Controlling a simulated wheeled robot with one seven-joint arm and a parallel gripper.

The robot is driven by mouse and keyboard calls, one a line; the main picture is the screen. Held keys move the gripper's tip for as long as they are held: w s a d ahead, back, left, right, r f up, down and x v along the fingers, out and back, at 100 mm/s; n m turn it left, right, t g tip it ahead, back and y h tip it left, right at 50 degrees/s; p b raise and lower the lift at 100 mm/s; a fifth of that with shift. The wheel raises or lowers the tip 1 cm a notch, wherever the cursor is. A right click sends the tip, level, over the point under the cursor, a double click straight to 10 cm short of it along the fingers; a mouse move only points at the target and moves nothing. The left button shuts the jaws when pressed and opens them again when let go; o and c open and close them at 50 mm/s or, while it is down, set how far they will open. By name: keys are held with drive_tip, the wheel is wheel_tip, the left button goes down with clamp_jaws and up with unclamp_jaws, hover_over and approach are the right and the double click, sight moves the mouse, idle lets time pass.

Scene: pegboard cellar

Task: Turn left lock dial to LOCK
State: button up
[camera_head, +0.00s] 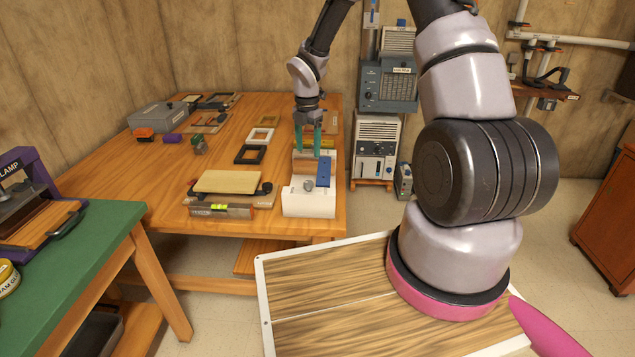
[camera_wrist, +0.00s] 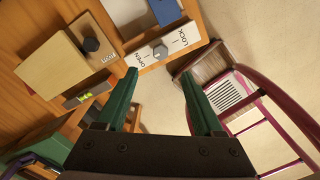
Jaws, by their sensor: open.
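The lock dial (camera_head: 309,185) is a small grey knob on the front part of a white box (camera_head: 300,207) at the near right end of the wooden bench. In the wrist view the dial (camera_wrist: 160,51) sits on a white strip between the words OPEN and LOCK. I cannot tell for certain where its pointer stands. A blue block (camera_head: 325,170) lies on the box beside the dial. My gripper (camera_head: 308,151) has green fingers, points down over the back of the box and is open and empty. In the wrist view the dial shows beyond the fingertips, apart from them.
A tan board (camera_head: 228,181) and a level (camera_head: 219,210) lie left of the box. Dark and light frames (camera_head: 250,154) lie behind them. A green-topped table (camera_head: 75,260) stands at near left. The floor right of the bench is partly free.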

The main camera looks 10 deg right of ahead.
sight(309, 182)
drive_tip(key=shift+n, duration=0.3)
wheel_tip(309, 182, down, 12)
drive_tip(key=shift+s, duration=0.1)
clamp_jaws()
